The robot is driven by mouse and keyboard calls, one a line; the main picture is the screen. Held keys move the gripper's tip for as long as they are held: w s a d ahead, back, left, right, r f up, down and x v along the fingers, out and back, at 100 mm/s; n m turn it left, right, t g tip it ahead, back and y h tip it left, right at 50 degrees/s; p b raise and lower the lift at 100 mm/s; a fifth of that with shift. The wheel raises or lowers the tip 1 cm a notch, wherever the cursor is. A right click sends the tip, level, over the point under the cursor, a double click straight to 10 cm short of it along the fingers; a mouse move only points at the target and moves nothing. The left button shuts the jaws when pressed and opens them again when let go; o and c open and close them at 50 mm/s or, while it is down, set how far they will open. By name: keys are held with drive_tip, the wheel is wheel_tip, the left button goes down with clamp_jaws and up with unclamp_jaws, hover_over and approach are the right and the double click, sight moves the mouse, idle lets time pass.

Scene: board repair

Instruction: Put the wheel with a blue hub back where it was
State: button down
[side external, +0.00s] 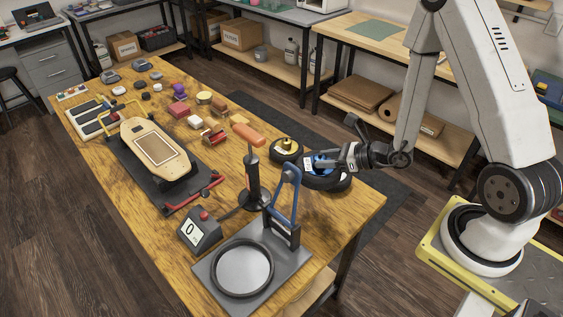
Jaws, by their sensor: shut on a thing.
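The wheel with a blue hub (325,181) is a black tyre around a blue centre, at the right edge of the wooden table. My gripper (318,162) reaches in from the right and is shut on this wheel at its hub. The fingers and wrist hide part of the hub. I cannot tell whether the wheel rests on the table or is slightly raised.
A press with a blue lever (285,195) and round plate stands in front. Several small blocks (205,125) fill the middle.

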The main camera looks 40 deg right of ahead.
sight(333, 188)
drive_tip(key=shift+h, duration=0.3)
drive_tip(key=s+f, duration=0.1)
drive_tip(key=s, duration=0.1)
drive_tip(key=s+a+f, duration=0.1)
drive_tip(key=s+f, duration=0.2)
drive_tip(key=f, duration=0.1)
drive_tip(key=shift+s+a, duration=0.3)
drive_tip(key=shift+s, duration=0.1)
drive_tip(key=shift+f, duration=2.2)
drive_tip(key=shift+f, duration=0.1)
drive_tip(key=shift+f, duration=1.7)
drive_tip(key=shift+f, duration=0.1)
drive_tip(key=shift+c, duration=1.3)
unclamp_jaws()
